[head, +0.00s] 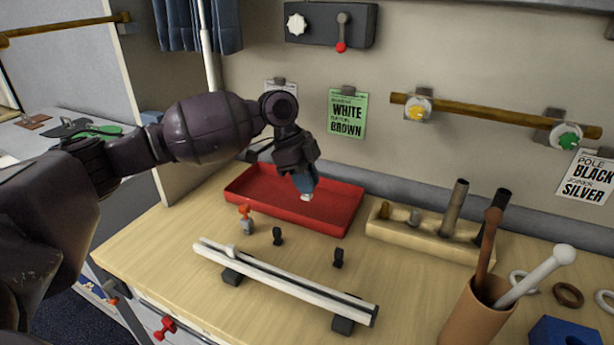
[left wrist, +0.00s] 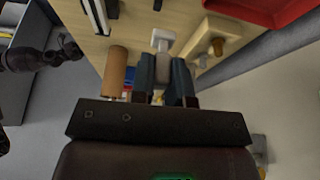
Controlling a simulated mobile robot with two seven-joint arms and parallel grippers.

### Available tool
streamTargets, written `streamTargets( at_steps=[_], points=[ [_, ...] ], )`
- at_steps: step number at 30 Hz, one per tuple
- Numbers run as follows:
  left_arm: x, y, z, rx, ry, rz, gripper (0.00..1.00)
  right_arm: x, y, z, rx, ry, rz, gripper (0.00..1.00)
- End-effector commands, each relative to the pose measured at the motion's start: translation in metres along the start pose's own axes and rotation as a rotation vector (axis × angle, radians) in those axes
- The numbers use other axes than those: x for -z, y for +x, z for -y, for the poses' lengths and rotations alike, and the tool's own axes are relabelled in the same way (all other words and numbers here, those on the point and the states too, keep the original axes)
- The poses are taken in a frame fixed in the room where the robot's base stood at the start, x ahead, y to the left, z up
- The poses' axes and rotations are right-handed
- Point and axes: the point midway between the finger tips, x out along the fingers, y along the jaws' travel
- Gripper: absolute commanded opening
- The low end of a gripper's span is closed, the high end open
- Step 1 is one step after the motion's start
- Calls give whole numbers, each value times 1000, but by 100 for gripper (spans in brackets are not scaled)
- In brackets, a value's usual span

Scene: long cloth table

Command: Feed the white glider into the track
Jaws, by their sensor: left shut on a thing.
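My left gripper (head: 303,183) is shut on a small white glider (head: 306,196), above the front of the red tray (head: 340,222). The track (head: 290,285) is a long white rail on black supports on the table, apart from the gripper. A small white piece (head: 231,251) sits near its left end. My right gripper is not in the head view; a dark arm end (left wrist: 68,48), seemingly mine, shows small in the left wrist view.
Small black pieces (head: 278,236) and an orange-and-grey item (head: 246,218) stand between tray and track. A wooden block with pegs (head: 420,238), a brown cup with rods (head: 470,318) and rings (head: 567,294) are at the right. Cards and a pole are on the wall.

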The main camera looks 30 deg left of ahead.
Motion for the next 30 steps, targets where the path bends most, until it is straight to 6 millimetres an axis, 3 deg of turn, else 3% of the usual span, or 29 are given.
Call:
streamTargets(
  at_steps=[30],
  points=[
    [-16, 39, 0, 0, 0, 1, 0, -4, 8, 1, 3, -3, -3, 46]
  ],
)
